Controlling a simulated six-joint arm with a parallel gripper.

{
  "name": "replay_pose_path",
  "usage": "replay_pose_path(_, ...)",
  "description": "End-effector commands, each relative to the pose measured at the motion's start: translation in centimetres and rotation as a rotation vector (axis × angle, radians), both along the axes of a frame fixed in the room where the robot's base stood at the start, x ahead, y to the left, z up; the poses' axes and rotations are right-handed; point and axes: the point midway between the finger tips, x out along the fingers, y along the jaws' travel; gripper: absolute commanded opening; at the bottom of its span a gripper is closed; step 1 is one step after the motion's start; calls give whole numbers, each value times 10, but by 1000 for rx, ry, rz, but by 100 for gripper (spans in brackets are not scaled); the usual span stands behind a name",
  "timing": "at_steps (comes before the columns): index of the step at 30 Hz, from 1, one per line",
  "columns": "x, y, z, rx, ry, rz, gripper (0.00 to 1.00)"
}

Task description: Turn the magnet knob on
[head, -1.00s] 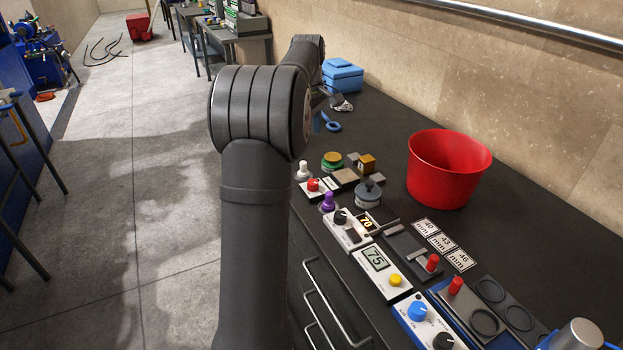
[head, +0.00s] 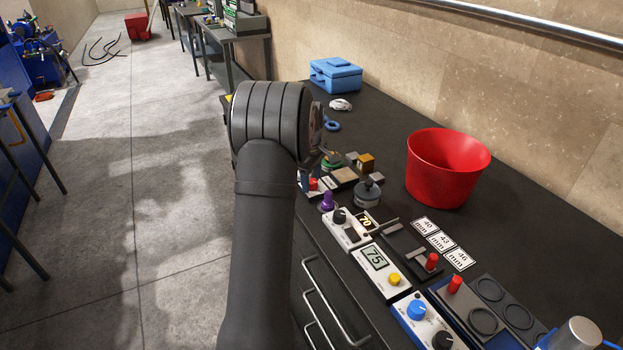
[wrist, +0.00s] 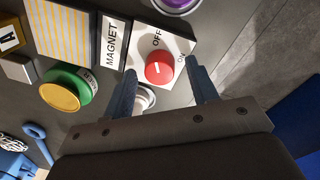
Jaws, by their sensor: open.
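The red magnet knob (wrist: 160,67) sits on a white plate (wrist: 176,45) with "OFF" and "ON" lettering, beside a "MAGNET" label (wrist: 113,43). A short white mark shows on the knob's top; I cannot tell clearly which word it points to. My gripper (wrist: 162,80) is open, with its blue-grey fingers to either side of the knob in the wrist view and nothing between them gripped. I cannot tell the fingers' height over the plate. In the head view the red knob (head: 313,184) is partly hidden behind my arm and gripper.
A white round knob (wrist: 145,98) lies close behind the red one, partly covered by a finger. A green and yellow button (wrist: 68,90) and a purple knob (head: 327,201) are nearby. A red bucket (head: 447,170) stands farther right on the dark bench.

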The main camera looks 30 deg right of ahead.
Motion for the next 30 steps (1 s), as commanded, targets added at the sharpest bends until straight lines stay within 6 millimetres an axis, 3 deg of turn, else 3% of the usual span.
replay_pose_path(9, 0, 0, -3, 0, 0, 0, 53)
replay_pose_path(16, 0, 0, -3, 0, 0, 0, 10)
replay_pose_path(30, 1, 0, -3, 0, 0, -99, 9)
